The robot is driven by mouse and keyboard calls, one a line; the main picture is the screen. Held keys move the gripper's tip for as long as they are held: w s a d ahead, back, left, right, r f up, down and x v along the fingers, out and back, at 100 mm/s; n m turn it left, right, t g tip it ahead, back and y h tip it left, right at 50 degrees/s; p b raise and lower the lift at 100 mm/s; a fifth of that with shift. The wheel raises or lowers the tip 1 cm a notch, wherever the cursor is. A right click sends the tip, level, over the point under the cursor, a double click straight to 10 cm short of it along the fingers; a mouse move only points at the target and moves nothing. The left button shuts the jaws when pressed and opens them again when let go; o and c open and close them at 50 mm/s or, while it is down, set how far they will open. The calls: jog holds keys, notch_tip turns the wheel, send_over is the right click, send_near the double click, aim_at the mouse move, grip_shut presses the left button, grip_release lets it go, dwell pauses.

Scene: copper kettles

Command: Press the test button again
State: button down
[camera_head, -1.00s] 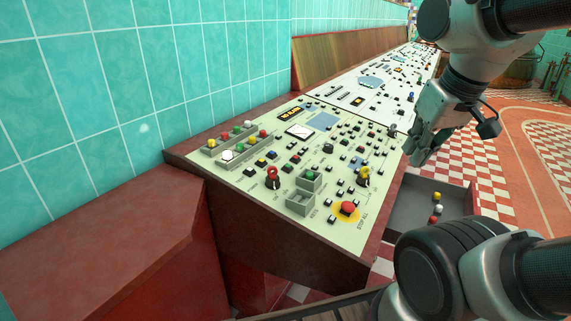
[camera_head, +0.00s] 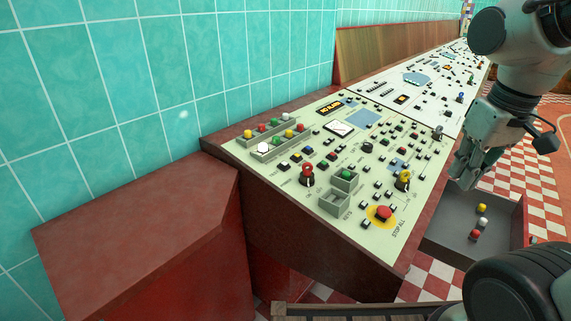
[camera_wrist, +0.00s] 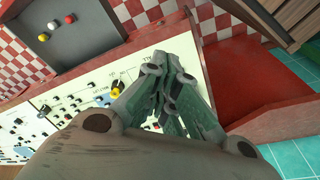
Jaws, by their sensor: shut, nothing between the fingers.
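The amber display (camera_head: 331,108) at the panel's back seems to read "NO ALARM". My gripper (camera_head: 462,180) is shut and empty, beyond the panel's right edge and apart from the buttons. In the wrist view my gripper (camera_wrist: 162,70) points toward the panel's edge, its fingers hiding part of the panel.
A red stop button on a yellow disc (camera_head: 383,213) sits at the panel's near corner, with a yellow-topped knob (camera_head: 404,178) behind it. A reddish ledge (camera_head: 130,230) stands at left.

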jog(key=w+a+f+n+y, duration=0.1)
jog(key=w+a+f+n, duration=0.5)
jog(key=w+a, duration=0.55)
notch_tip(320, 180, up, 2)
jog(key=n+t+y, duration=0.5)
jog(key=n+t, duration=0.2)
send_over(284, 166)
jog(key=d, duration=0.1)
jog(key=shift+s+d+r, duration=0.2)
jog(key=shift+s, duration=0.25)
jog(key=shift+w+a+f, duration=0.15)
jog(key=shift+a+f, duration=0.1)
jog(key=shift+f, duration=1.2)
jog(key=shift+w+a+f, duration=0.2)
jog(key=shift+f, duration=1.25)
jog(key=shift+w+a+f, duration=0.15)
jog(key=shift+a+f, duration=0.1)
jog(key=shift+f, duration=1.2)
jog(key=shift+f, duration=0.4)
